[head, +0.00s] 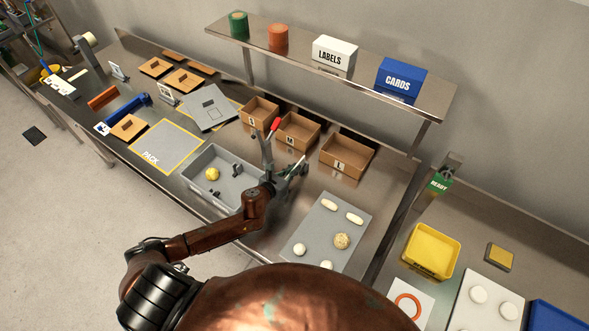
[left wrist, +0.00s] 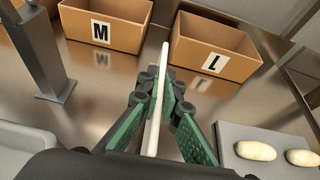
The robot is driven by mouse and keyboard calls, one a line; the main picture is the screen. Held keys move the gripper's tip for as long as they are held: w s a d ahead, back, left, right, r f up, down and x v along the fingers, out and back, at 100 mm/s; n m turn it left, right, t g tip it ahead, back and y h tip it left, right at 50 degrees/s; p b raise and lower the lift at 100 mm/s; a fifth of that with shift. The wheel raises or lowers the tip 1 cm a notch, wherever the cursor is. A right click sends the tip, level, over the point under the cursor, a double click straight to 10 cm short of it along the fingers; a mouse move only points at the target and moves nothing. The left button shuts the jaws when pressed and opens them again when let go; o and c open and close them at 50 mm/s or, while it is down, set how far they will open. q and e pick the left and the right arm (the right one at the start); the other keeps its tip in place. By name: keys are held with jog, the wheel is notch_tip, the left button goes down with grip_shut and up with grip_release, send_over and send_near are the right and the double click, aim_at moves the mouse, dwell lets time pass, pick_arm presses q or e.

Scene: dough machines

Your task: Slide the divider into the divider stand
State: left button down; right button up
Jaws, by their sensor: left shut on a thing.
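My left gripper (head: 287,172) is shut on a thin, pale, edge-on piece, likely the divider (head: 295,163). In the left wrist view the gripper's green-padded fingers (left wrist: 161,85) close on both sides of this pale piece (left wrist: 152,130), which sticks out past the fingertips. A grey upright post (head: 266,152) with a red-tipped part stands just left of the gripper, apart from the held piece. It also shows in the left wrist view (left wrist: 45,55) on a flat foot. I cannot tell whether it is the divider stand. My right gripper is not in view.
Cardboard boxes marked M (head: 298,131) and L (head: 346,157) stand behind the gripper. A grey tray (head: 200,154) with a yellow ball is to the left. A grey board (head: 335,217) with dough pieces is at right. Bare steel table lies between.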

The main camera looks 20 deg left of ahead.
pick_arm(q)
jog(key=shift+f+b, duration=0.6)
jog(key=shift+f, duration=0.35)
jog(key=shift+f+b, duration=0.55)
jog(key=shift+f, duration=0.2)
jog(key=c, duration=2)
grip_release()
jog(key=shift+c, duration=0.2)
jog(key=shift+s, duration=0.1)
jog(key=v, duration=1.2)
